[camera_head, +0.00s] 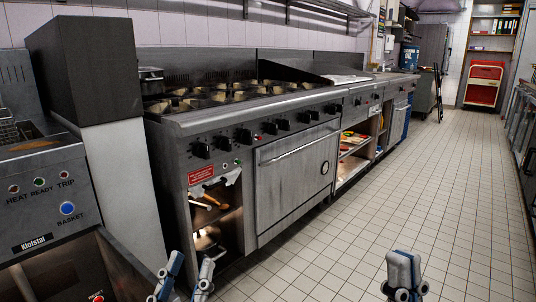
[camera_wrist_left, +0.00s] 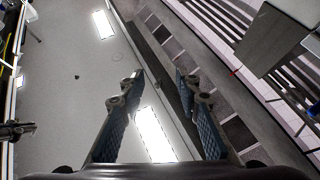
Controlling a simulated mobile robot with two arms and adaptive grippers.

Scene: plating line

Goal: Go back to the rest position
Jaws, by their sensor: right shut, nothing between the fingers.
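My left gripper (camera_head: 186,277) shows at the bottom edge of the head view, left of the middle, in front of the range's open lower shelf. Its two blue-grey fingers stand apart with nothing between them. In the left wrist view my left gripper (camera_wrist_left: 160,90) is also open and empty, with its fingers spread against a view of the ceiling and its lights. My right gripper (camera_head: 405,276) is at the bottom of the head view, right of the middle, above the tiled floor. Its fingers are together and hold nothing.
A steel range (camera_head: 290,160) with burners and an oven runs along the left wall. A fryer (camera_head: 45,190) stands close at the left. A red cart (camera_head: 484,84) is at the far end. Counters line the right edge. The tiled floor (camera_head: 400,190) between is clear.

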